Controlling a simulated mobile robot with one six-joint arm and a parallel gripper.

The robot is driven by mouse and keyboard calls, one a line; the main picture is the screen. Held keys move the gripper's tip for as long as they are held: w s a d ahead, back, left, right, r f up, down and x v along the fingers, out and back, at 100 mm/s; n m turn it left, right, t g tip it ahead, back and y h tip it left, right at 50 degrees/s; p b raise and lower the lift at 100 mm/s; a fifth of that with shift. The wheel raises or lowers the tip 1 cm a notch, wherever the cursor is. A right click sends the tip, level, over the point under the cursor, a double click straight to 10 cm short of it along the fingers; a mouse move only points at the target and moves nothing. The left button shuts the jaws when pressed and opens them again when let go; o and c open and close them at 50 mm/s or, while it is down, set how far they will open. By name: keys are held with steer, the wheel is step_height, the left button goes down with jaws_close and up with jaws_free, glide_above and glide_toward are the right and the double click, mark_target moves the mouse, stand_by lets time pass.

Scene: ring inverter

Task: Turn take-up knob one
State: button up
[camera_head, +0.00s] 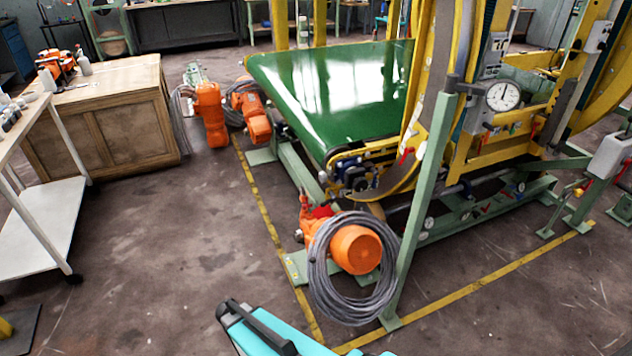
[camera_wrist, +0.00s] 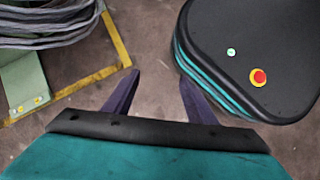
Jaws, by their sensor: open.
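The green conveyor belt (camera_head: 335,85) ends at a yellow frame with a cluster of dark fittings (camera_head: 355,178) at its near corner. Take-up knob one cannot be picked out for sure among these small dark parts. My gripper (camera_wrist: 156,80) is open and empty in the wrist view, its two dark fingers spread above bare floor. It is apart from the conveyor fittings, which do not show in the wrist view. In the head view only a teal part of my arm (camera_head: 270,335) shows at the bottom edge.
An orange motor (camera_head: 357,250) with a coiled grey cable (camera_head: 330,295) stands below the conveyor corner; the coil also shows in the wrist view (camera_wrist: 45,25). A slanted green post (camera_head: 420,210) stands right of it. Open floor (camera_head: 165,260) lies left of the yellow line.

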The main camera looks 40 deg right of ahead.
steer(key=w+d+r+n+h, duration=0.3)
steer(key=w+d+r+n, duration=0.15)
steer(key=w+d, duration=0.5)
steer(key=n+g+h+b, duration=0.2)
steer(key=n+h, duration=0.7)
steer(key=n, duration=0.1)
glide_toward(320, 177)
steer(key=v, duration=0.5)
steer(key=shift+s+a+f, duration=0.1)
steer(key=shift+a+f, duration=0.1)
steer(key=shift+f, duration=0.1)
steer(key=x, duration=1.3)
steer(key=shift+d+r+p, duration=0.2)
steer(key=shift+d+p, duration=0.1)
steer(key=shift+d, duration=0.1)
